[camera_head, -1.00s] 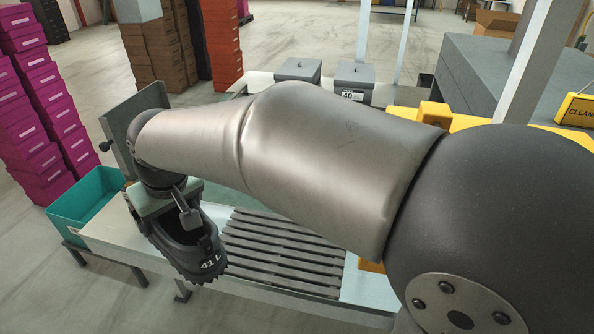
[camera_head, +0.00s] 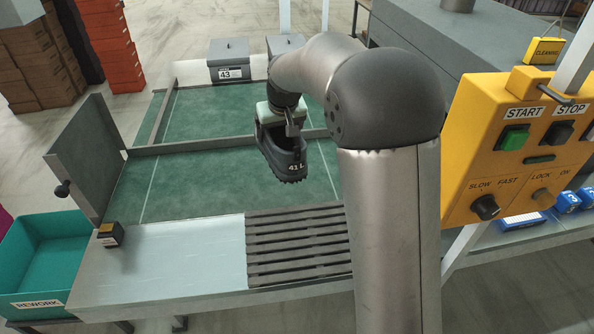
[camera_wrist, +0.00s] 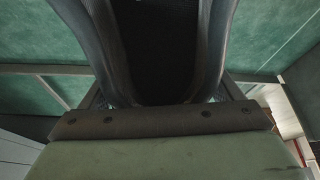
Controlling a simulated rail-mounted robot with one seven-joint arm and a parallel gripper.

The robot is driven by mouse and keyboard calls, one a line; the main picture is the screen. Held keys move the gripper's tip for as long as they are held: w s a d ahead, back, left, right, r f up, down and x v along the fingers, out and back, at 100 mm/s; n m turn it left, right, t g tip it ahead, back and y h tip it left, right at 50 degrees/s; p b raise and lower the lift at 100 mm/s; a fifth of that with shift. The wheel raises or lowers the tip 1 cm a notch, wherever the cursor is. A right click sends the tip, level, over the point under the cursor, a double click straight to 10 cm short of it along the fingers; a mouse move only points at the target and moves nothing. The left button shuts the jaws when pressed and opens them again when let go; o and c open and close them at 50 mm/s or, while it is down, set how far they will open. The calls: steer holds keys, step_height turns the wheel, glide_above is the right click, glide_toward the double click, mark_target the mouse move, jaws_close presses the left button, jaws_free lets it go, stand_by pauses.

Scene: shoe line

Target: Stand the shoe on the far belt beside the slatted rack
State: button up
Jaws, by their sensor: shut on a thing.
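My gripper (camera_head: 291,131) is shut on a dark shoe (camera_head: 283,161) marked 41 L. The shoe looks roughly upright, with its treaded sole down and the marked end toward the camera. In the head view it appears over the nearer green belt (camera_head: 190,183), in line with the slatted rack (camera_head: 300,246) in front. A gap between sole and belt cannot be judged. The farther green belt (camera_head: 225,112) lies behind a grey rail. In the wrist view the shoe (camera_wrist: 215,45) fills the upper middle, with green surface on both sides. The fingertips are hidden there.
A grey upright plate (camera_head: 80,150) stands at the belt's left end. A teal rework bin (camera_head: 55,262) is at the lower left. A small dark block (camera_head: 110,235) sits on the pale ledge. Grey lidded boxes (camera_head: 229,60) stand at the back. A yellow control panel (camera_head: 520,150) is at right.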

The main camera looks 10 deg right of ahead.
steer(key=w+d+f+m, duration=0.1)
steer(key=w+d, duration=0.1)
steer(key=d, duration=0.5)
steer(key=w+d+f+m, duration=0.1)
steer(key=w+d+f, duration=0.1)
steer(key=d, duration=0.5)
steer(key=w+a+f+p, duration=0.5)
steer(key=w+a+f, duration=0.2)
steer(key=w+f, duration=0.4)
steer(key=shift+w+f+h, duration=0.25)
steer(key=shift+f+h, duration=0.15)
steer(key=shift+f, duration=0.5)
steer(key=shift+f+b, duration=0.5)
steer(key=shift+b, duration=0.05)
steer(key=o, duration=1.1)
steer(key=shift+o, duration=0.5)
